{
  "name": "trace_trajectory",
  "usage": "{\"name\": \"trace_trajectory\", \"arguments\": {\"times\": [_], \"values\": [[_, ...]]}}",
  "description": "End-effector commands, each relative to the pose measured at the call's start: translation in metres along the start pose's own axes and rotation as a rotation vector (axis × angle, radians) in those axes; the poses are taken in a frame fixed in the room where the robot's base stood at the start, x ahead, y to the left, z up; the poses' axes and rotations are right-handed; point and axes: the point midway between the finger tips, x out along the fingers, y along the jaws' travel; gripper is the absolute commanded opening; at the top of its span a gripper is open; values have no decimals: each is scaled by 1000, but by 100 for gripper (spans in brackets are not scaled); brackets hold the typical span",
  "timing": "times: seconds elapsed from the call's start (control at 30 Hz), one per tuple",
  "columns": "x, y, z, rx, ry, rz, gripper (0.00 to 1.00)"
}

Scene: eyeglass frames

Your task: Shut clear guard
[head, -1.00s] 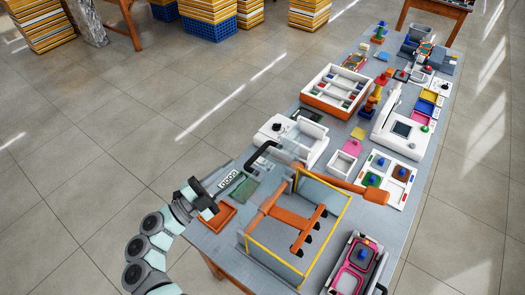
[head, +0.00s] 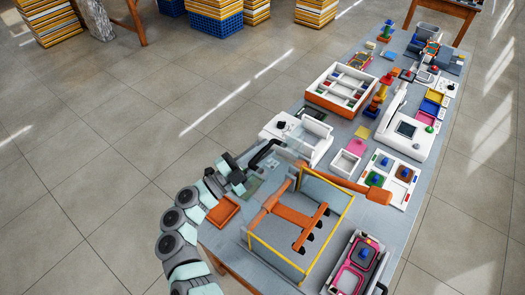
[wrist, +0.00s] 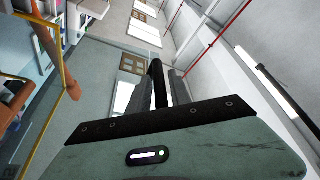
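The clear guard (head: 300,150) is a see-through panel at the left back of the machine (head: 298,225), which has yellow edges and orange bars. A bent black handle (head: 268,148) stands at the guard's left end. My gripper (head: 254,164) is at this handle. In the wrist view, a black bar, likely the handle (wrist: 158,78), stands between my gripper's two grey fingers (wrist: 160,95). I cannot tell whether the fingers press on it. The guard's far edge is hard to make out.
An orange lever (head: 350,182) sticks out at the machine's back right. An orange tray (head: 223,210) lies beside my arm. A white device (head: 305,138) stands just behind the guard. A box with a pink frame (head: 355,265) is at the right front.

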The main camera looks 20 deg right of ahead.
Motion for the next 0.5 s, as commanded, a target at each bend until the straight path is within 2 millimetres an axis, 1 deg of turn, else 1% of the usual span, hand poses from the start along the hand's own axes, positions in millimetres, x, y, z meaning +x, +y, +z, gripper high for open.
{"name": "trace_trajectory", "arguments": {"times": [0.03,0.27,0.5], "values": [[0,0,0,0,0,0,20],[0,0,0,0,0,0,1],[0,0,0,0,0,0,0]]}}
